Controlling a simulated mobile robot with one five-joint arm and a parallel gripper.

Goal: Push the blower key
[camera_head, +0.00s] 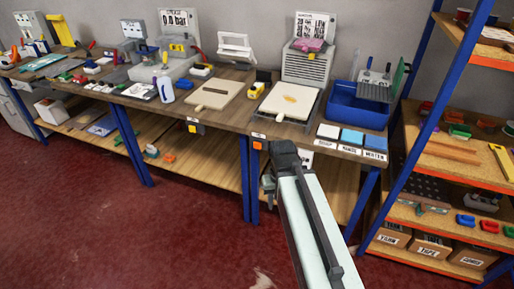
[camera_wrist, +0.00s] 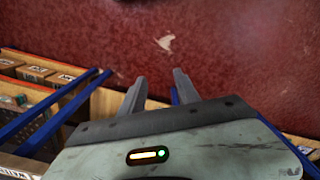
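I cannot make out a part that is clearly the blower key. A grey slatted box (camera_head: 305,66) stands at the back of the bench right of centre and looks like a blower or heater; a pink item (camera_head: 309,44) lies on its top. Any key on it is too small to tell. My gripper (camera_wrist: 158,84) shows in the wrist view with its two dark fingers apart and nothing between them, over the red floor. In the head view my arm reaches up to the bench's front edge, in front of and below the slatted box. My gripper is not touching the box.
A shelf rack with blue posts (camera_head: 430,120) stands at the right. The red floor (camera_head: 130,225) in front is mostly clear.

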